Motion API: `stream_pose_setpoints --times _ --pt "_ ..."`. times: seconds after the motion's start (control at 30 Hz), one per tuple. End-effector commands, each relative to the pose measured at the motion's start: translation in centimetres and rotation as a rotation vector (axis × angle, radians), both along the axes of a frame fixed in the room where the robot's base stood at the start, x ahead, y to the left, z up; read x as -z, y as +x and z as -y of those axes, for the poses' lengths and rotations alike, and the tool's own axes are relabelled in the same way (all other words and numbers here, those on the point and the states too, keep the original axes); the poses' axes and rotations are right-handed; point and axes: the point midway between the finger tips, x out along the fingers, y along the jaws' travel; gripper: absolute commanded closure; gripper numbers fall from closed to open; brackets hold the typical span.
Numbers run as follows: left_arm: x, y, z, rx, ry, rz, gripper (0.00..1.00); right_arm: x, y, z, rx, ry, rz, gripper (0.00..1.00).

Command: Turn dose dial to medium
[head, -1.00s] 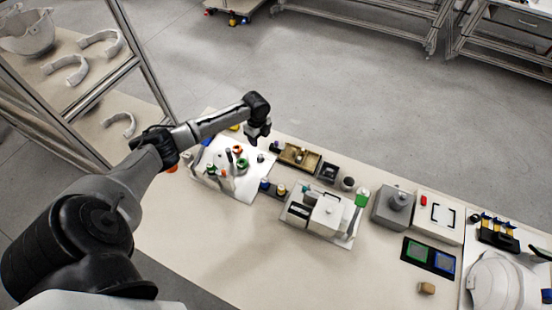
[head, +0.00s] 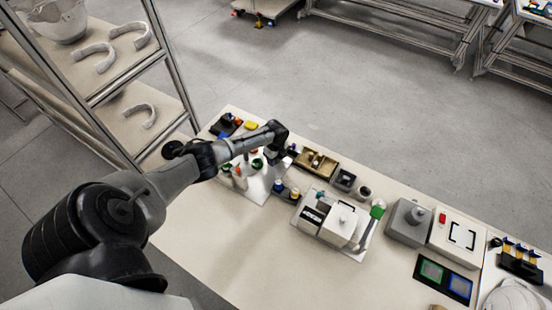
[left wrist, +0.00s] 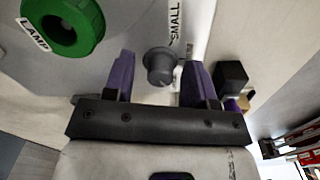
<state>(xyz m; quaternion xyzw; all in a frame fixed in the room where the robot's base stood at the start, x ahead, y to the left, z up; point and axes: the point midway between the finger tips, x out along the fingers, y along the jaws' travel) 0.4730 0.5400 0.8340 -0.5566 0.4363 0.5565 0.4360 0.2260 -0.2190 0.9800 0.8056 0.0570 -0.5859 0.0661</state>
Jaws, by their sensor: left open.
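A grey dose dial (left wrist: 160,66) stands on a pale panel (left wrist: 125,22) in the left wrist view, below a label reading "SMALL" (left wrist: 174,20). My left gripper (left wrist: 158,74) has two purple fingers, one on each side of the dial. The fingers are apart and I see gaps between them and the dial. In the head view my left gripper (head: 278,154) is over the white panel (head: 254,189) and its arm hides part of it. Other dial labels are not visible. My right gripper is not in view.
A green ring knob (left wrist: 66,24) labelled "LAMP" sits left of the dial. A black block (left wrist: 231,75) is close to the right finger. A white machine (head: 333,219), a brown tray (head: 316,162) and a grey box (head: 408,222) stand along the table. The table's front is clear.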

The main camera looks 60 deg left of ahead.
Motion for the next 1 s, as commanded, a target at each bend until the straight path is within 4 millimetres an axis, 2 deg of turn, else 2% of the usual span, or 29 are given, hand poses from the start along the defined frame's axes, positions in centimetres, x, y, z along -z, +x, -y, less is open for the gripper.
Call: stream_pose_setpoints --times 0.3,0.83,1.0 --pt "0.15 0.01 0.03 0.001 0.0 0.0 0.49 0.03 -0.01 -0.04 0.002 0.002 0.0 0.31" --pt "0.15 -0.01 0.02 0.0 0.0 -0.001 0.98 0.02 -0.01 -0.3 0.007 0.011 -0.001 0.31" --pt "0.12 -0.01 0.03 -0.012 0.0 -0.001 0.98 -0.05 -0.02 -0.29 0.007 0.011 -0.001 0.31"
